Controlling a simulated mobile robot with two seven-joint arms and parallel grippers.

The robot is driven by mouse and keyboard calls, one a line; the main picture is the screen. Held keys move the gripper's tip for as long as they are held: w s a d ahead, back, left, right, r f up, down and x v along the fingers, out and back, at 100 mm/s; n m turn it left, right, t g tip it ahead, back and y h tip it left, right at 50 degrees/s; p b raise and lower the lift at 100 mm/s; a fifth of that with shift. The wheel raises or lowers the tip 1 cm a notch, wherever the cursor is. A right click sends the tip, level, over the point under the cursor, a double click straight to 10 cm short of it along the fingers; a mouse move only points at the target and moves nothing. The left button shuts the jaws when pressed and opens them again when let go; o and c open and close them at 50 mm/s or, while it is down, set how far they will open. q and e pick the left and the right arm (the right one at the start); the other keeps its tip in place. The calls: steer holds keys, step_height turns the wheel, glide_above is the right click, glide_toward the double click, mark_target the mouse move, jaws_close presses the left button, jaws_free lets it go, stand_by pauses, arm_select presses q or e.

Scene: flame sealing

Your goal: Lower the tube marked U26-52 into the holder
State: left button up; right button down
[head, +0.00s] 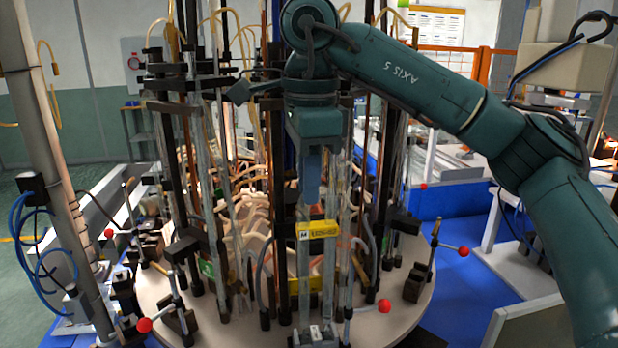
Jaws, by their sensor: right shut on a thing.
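My right gripper (311,192) reaches down from above in the middle of the head view, its fingers pointing down. It is shut on an upright clear tube (303,265), just above a yellow label (317,229). The print on the label is too small to read surely. The tube runs down in front of the round platform's middle. A small block with a white tag (315,335), which looks like the holder, is below it at the bottom edge. I cannot tell whether the tube's lower end touches it. My left gripper is out of view.
The round pale platform (400,305) carries black posts, hoses and other upright tubes close around my gripper. Red-knobbed levers stand on its rim, one right of the tube (384,306) and one at the left (144,325). An orange fence (455,66) is behind.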

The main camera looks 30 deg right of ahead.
steer(key=shift+f+b, duration=0.55)
steer(key=shift+f, duration=0.25)
stand_by(0.8)
steer(key=shift+f+b, duration=0.8)
steer(key=shift+f, duration=0.35)
steer(key=c, duration=1.3)
jaws_free()
steer(key=shift+r, duration=0.1)
steer(key=shift+r+p, duration=1.25)
steer(key=shift+p, duration=0.05)
steer(key=shift+r, duration=1)
steer(key=shift+r, duration=0.3)
steer(key=r, duration=1.2)
steer(key=shift+s+r, duration=0.25)
steer(key=shift+s, duration=0.1)
